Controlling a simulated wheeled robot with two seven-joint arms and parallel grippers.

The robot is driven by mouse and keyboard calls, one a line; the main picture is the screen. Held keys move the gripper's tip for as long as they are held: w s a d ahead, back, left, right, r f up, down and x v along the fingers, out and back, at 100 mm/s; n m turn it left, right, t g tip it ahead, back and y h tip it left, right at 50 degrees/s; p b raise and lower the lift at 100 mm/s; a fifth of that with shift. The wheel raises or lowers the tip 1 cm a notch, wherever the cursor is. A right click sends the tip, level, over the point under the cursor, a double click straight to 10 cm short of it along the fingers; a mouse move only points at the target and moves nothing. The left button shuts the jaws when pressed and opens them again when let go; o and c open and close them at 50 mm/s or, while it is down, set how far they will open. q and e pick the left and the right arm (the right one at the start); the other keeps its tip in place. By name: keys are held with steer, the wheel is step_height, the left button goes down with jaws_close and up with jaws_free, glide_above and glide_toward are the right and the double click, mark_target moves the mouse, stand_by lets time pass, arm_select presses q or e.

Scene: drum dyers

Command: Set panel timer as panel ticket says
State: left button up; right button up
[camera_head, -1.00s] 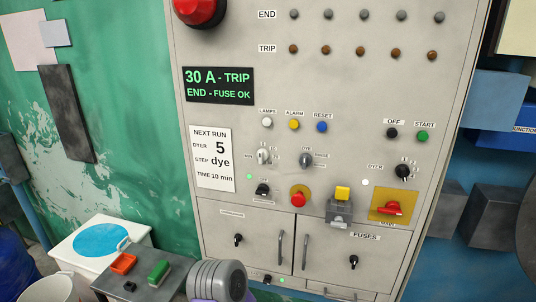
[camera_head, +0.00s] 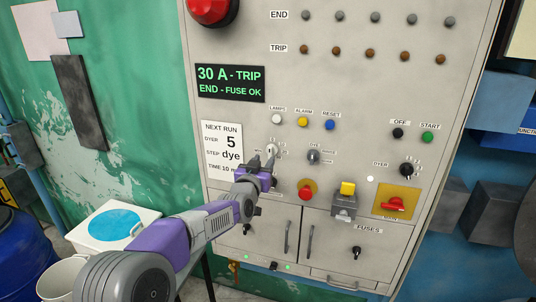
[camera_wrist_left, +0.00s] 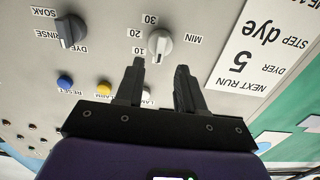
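The timer knob (camera_head: 271,149) is a pale dial marked MIN on the grey panel (camera_head: 290,90). It shows upside down in the left wrist view (camera_wrist_left: 159,44), with 10, 20 and 30 beside it; I cannot tell its exact setting. The white panel ticket (camera_head: 222,140) reads dyer 5, step dye; its time line starts with 10 and its end is covered by my gripper. My left gripper (camera_head: 262,160) is at the timer knob. In the left wrist view its fingers (camera_wrist_left: 157,80) are apart, with the knob just beyond their tips and nothing gripped. My right gripper is not in view.
The step knob (camera_head: 313,157) is right of the timer. Lamps, alarm and reset buttons (camera_head: 303,122) sit close above. A red button (camera_head: 306,192) and yellow-topped box (camera_head: 345,200) stick out below. A blue drum (camera_head: 25,245) and white tub (camera_head: 112,232) stand left.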

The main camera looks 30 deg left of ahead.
mark_target(269, 152)
arm_select(q)
steer(key=shift+p+x, duration=0.5)
steer(key=shift+x, duration=2.15)
jaws_close()
